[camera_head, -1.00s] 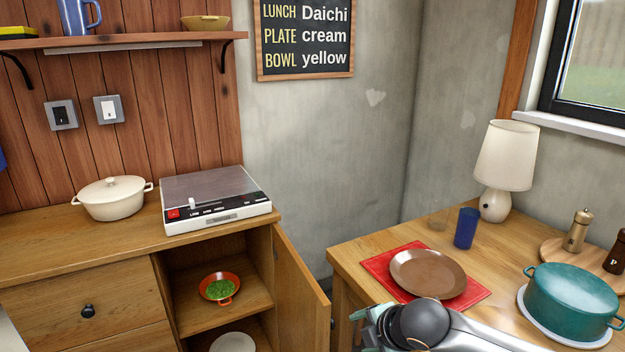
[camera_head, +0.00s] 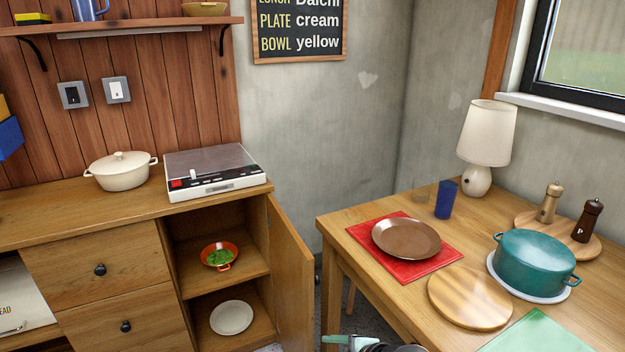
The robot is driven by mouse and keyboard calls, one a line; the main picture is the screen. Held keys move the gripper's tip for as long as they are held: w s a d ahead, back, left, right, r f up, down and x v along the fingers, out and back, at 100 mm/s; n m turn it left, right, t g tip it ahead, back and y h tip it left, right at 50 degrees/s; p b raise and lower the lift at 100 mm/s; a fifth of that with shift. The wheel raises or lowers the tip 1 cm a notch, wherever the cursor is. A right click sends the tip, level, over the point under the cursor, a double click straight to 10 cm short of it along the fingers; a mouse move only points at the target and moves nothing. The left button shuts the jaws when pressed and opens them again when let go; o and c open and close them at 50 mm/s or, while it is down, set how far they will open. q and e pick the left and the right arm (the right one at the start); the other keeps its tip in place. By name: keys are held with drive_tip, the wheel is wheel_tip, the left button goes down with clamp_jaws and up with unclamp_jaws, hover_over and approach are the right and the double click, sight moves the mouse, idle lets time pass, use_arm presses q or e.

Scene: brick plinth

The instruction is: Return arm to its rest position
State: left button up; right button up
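Only a small part of my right gripper (camera_head: 368,344) shows at the bottom edge, below the table's near left corner. Its teal finger part and dark body are cut off by the frame, so I cannot tell whether it is open or shut. My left gripper is not in view. The right dining table (camera_head: 386,290) carries a brown plate (camera_head: 406,238) on a red mat (camera_head: 440,258), apart from the gripper.
The cupboard door (camera_head: 292,277) stands open. Inside are an orange bowl (camera_head: 232,247) and a cream plate (camera_head: 231,318). The table also holds a round board (camera_head: 470,297), a teal pot (camera_head: 536,262), a blue cup (camera_head: 446,200) and a lamp (camera_head: 487,135).

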drive_tip(key=s+d+f+m+t+h, duration=0.1)
drive_tip(key=s+d+f+m, duration=0.4)
drive_tip(key=s+f+m, duration=0.3)
drive_tip(key=s+d+f+m+t+h, duration=0.1)
drive_tip(key=s+d+f+m+h, duration=0.1)
drive_tip(key=s+d+f+m, duration=0.55)
use_arm(q)
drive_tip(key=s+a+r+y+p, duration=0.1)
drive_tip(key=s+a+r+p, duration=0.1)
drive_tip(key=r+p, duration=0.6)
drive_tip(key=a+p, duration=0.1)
drive_tip(key=p, duration=0.3)
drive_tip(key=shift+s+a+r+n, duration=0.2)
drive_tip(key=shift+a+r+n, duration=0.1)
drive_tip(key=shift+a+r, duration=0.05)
use_arm(e)
drive_tip(key=s+r+m, duration=0.1)
drive_tip(key=s+r, duration=0.3)
drive_tip(key=r, duration=0.7)
drive_tip(key=shift+s+d+h, duration=0.3)
drive_tip(key=shift+d, duration=0.1)
drive_tip(key=shift+f+m, duration=0.1)
drive_tip(key=shift+m, duration=0.15)
